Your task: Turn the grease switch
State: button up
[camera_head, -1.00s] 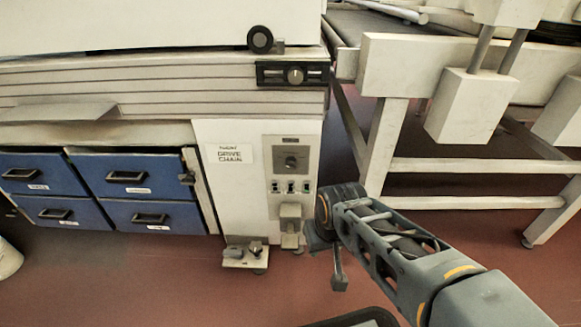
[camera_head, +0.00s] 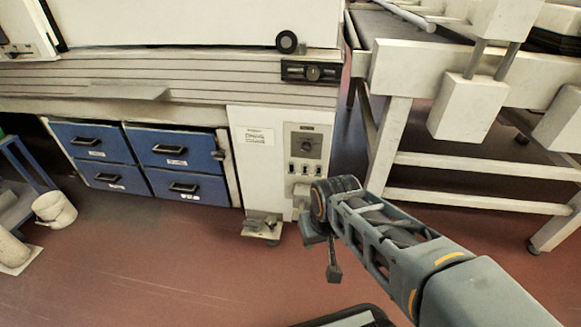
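A grey control panel (camera_head: 305,152) is on the front of the white cabinet, right of centre. It has a dark round knob (camera_head: 306,146) and a row of small switches (camera_head: 304,171) below. A black strip (camera_head: 294,71) higher on the machine carries another knob (camera_head: 313,73). No readable label shows which one is the grease switch. My arm comes in from the lower right. My gripper (camera_head: 322,241) hangs at its end, in front of and below the panel in the picture, with no visible contact with the knobs.
Blue drawers (camera_head: 171,148) are left of the cabinet. A small pedal-like fixture (camera_head: 262,227) sits at the cabinet's foot. A white bucket (camera_head: 54,210) stands at the far left. A white frame table (camera_head: 393,130) stands at right. The red floor (camera_head: 190,262) in front is clear.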

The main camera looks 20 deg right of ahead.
aim_at(306, 146)
jog(key=u, duration=0.3)
jog(key=k, duration=0.8)
jog(key=u, duration=1.15)
jog(key=i, duration=1.65)
jog(key=z, duration=1.2)
jog(key=i, duration=0.4)
jog(key=z, duration=0.3)
